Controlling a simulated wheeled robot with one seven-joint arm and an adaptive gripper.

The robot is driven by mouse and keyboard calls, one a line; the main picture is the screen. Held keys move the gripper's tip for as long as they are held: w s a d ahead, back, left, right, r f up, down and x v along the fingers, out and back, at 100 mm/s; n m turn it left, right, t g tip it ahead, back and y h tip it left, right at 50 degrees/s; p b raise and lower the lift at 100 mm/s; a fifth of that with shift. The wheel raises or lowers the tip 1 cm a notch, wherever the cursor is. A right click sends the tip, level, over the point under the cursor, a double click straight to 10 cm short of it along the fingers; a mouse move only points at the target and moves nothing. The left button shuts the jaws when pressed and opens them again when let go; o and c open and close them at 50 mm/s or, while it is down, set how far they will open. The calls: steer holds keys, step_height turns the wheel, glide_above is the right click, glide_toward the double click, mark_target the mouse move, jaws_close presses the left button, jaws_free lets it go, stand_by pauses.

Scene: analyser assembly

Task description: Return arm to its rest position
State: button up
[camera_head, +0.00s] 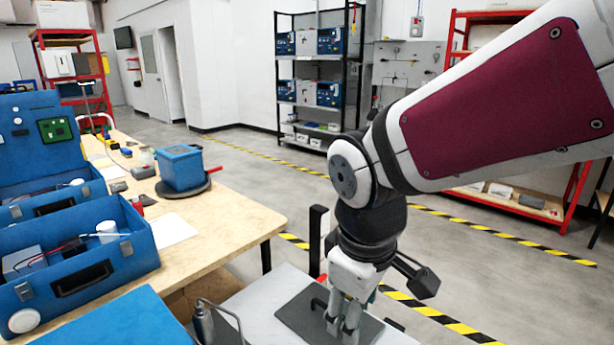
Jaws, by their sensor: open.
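My arm reaches in from the upper right and bends down at the elbow. My gripper (342,322) points down over a dark grey mat (298,311) on a light grey surface (262,293) at the bottom of the view. Its fingers are a little apart, and I see nothing held between them. A small dark handle-like part shows just left of the fingers. I cannot tell whether the fingertips touch the mat.
A wooden bench (235,215) on the left holds open blue cases (140,245) and a blue box (180,168) on a round dark base. Shelves (318,75) stand behind open floor.

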steer(key=s+d+r+m+t+p, duration=0.1)
steer(key=s+d+r+m+p, duration=0.1)
steer(key=s+d+r+m, duration=0.3)
steer(key=s+d+r+m+t+p, duration=0.1)
steer(key=s+d+r+m+p, duration=0.2)
steer(key=s+d+r+m, duration=0.2)
steer(key=s+d, duration=0.2)
steer(key=s, duration=0.2)
steer(key=shift+s+d, duration=0.2)
steer(key=shift+s, duration=0.1)
